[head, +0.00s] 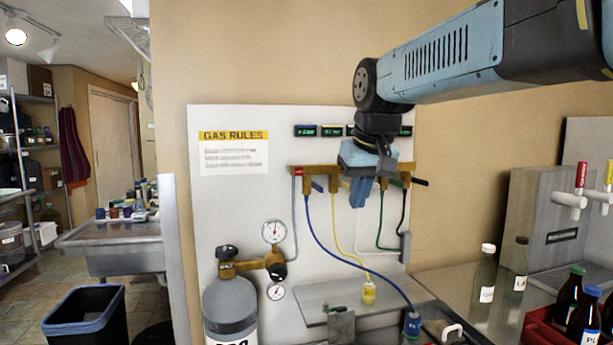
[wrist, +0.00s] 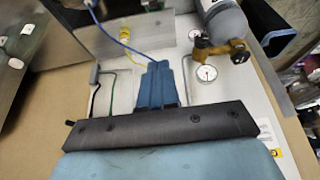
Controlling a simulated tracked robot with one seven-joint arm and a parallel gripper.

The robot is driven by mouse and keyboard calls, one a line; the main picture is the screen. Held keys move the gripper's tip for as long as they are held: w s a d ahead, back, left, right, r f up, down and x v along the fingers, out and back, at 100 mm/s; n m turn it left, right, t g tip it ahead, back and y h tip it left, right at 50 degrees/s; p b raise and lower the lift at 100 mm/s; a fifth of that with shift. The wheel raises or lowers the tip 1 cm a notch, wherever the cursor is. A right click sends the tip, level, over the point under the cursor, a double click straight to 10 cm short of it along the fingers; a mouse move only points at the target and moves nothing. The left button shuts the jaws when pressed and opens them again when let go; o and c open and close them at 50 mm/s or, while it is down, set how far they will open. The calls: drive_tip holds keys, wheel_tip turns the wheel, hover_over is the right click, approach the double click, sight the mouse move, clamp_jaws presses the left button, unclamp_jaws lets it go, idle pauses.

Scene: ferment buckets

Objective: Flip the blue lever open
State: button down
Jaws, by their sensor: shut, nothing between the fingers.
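The blue lever (head: 317,187) is a small handle on the brass manifold (head: 311,169) on the white wall panel, at the top of the blue hose (head: 331,246). It hangs angled down to the right. My gripper (head: 356,205) has blue fingers pointing down, in front of the manifold and to the right of the blue lever in the head view. The fingers are together and empty, with a visible gap in the picture to the lever. In the wrist view my gripper (wrist: 156,65) is shut. I cannot make out the blue lever there.
Yellow (head: 335,220), green (head: 379,225) and black (head: 404,213) hoses hang from the same manifold. A gas cylinder (head: 230,307) with gauges stands at lower left. A grey shelf (head: 318,298) juts out below. Bottles (head: 570,293) stand at right.

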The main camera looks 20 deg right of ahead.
drive_tip(key=w+r, duration=0.9)
drive_tip(key=w, duration=0.3)
wheel_tip(320, 180, up, 4)
drive_tip(key=r+g, duration=0.1)
drive_tip(key=g, duration=0.1)
hover_over(319, 185)
drive_tip(key=s, duration=0.4)
drive_tip(key=shift+w+f, duration=0.1)
drive_tip(key=shift+f, duration=0.1)
drive_tip(key=shift+t, duration=0.3)
drive_tip(key=x, duration=0.9)
drive_tip(key=s+x, duration=0.1)
drive_tip(key=x, duration=0.3)
drive_tip(key=shift+f, duration=0.6)
